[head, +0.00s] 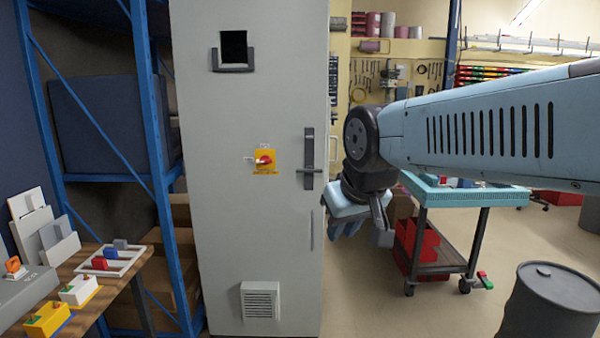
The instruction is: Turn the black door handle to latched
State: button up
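The black door handle (309,160) is on the right side of a tall grey cabinet door. My gripper (360,232) hangs at the end of my light blue arm, right of the cabinet and lower than the handle. It looks apart from the handle. My wrist partly covers the gripper, and its fingertips are too small and hidden to tell whether they are open or shut.
The grey cabinet (225,215) carries a red and yellow rotary switch (264,160) left of the handle. A blue shelf rack (153,150) and a wooden bench (130,275) stand left. A light blue trolley (460,197) and a dark drum (552,305) stand right, with open floor between.

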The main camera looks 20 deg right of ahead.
jog(key=shift+o, duration=1.4)
jog(key=w+d+n+t, duration=0.1)
jog(key=w+d+n, duration=0.1)
jog(key=w, duration=0.6)
jog(key=w+d+r+n+t+h, duration=0.1)
jog(key=w+d+n, duration=0.1)
jog(key=w, duration=0.5)
jog(key=shift+w+d+r+t+h, duration=0.15)
jog(key=shift+w+r+t+h, duration=0.15)
jog(key=shift+w+t, duration=0.1)
jog(key=w+d+f+n+t, duration=0.2)
jog(key=w+d+n+t, duration=0.15)
jog(key=w, duration=0.85)
jog(key=w+d+f+n+t, duration=0.2)
jog(key=w+d+n, duration=0.3)
jog(key=w, duration=0.7)
jog(key=w+d+f+n+t+y, duration=0.35)
jog(key=w+d+f+n, duration=0.25)
jog(key=w+f, duration=0.2)
jog(key=w+a, duration=0.1)
jog(key=w, duration=1.3)
jog(key=shift+r+h, duration=0.1)
jog(key=shift+h, duration=0.15)
jog(key=shift+s, duration=0.1)
grip_shut()
